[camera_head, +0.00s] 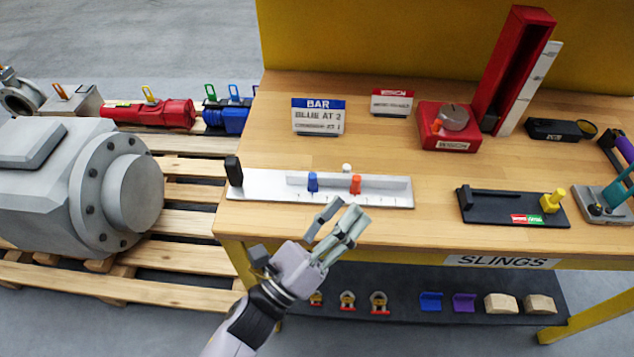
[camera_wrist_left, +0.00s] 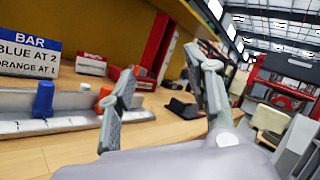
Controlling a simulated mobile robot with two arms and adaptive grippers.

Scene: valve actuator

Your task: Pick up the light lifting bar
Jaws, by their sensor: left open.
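A silver bar unit (camera_head: 265,187) lies along the front of the wooden table, with a black block at its left end. A raised silver strip with a blue slider (camera_head: 313,182) and an orange slider (camera_head: 356,185) runs along it. The blue slider (camera_wrist_left: 43,99) and part of the bar (camera_wrist_left: 72,101) also show in the left wrist view. My left gripper (camera_head: 345,213) is open and empty, just in front of the bar near the orange slider, apart from it. Its fingers show in the left wrist view (camera_wrist_left: 163,72). My right gripper is not in view.
A sign (camera_head: 318,116) reading BAR, blue at 2, stands behind the bar. A red box with a dial (camera_head: 450,127) and a tall red holder (camera_head: 513,65) stand at the back. A black tray (camera_head: 510,206) lies right. A lower shelf marked SLINGS holds several small items.

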